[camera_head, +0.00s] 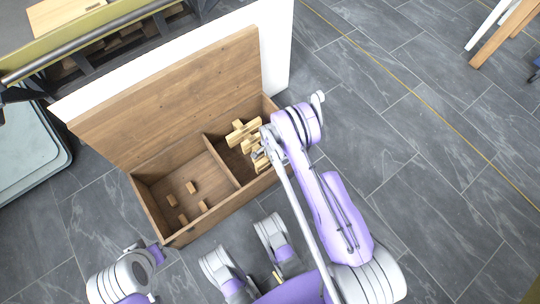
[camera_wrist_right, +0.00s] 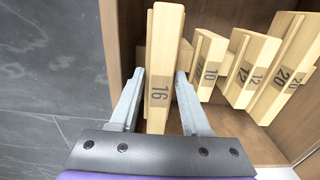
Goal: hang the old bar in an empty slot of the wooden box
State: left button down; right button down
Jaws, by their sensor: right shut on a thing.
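The wooden box (camera_head: 168,217) stands open on the floor in the head view, its lid (camera_head: 170,100) raised behind it. A divider splits it into two compartments. My right gripper (camera_wrist_right: 158,103) is shut on a pale wooden bar marked 16 (camera_wrist_right: 162,50), with a finger on each side. In the head view the right gripper (camera_head: 262,150) is at the right compartment, partly covering it. Several pale bars, marked 10 (camera_wrist_right: 208,65), 12 (camera_wrist_right: 248,70) and 20 (camera_wrist_right: 287,72), stand in a row beside the held bar. Whether the held bar touches its support is hidden. My left gripper is not clearly seen.
Several small wooden blocks (camera_head: 191,187) are in the left compartment. A white panel (camera_head: 275,50) stands behind the lid. A pale green-grey container (camera_head: 30,145) is at the left. The tiled floor (camera_head: 430,130) to the right is mostly clear.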

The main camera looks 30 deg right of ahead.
jog(key=shift+f+b, duration=0.4)
jog(key=shift+f, duration=2)
jog(key=shift+c, duration=1.4)
grip_release()
notch_tip(320, 180, up, 10)
jog(key=p, duration=0.2)
jog(key=shift+r+p, duration=0.15)
jog(key=shift+p, duration=0.2)
jog(key=shift+r, duration=0.3)
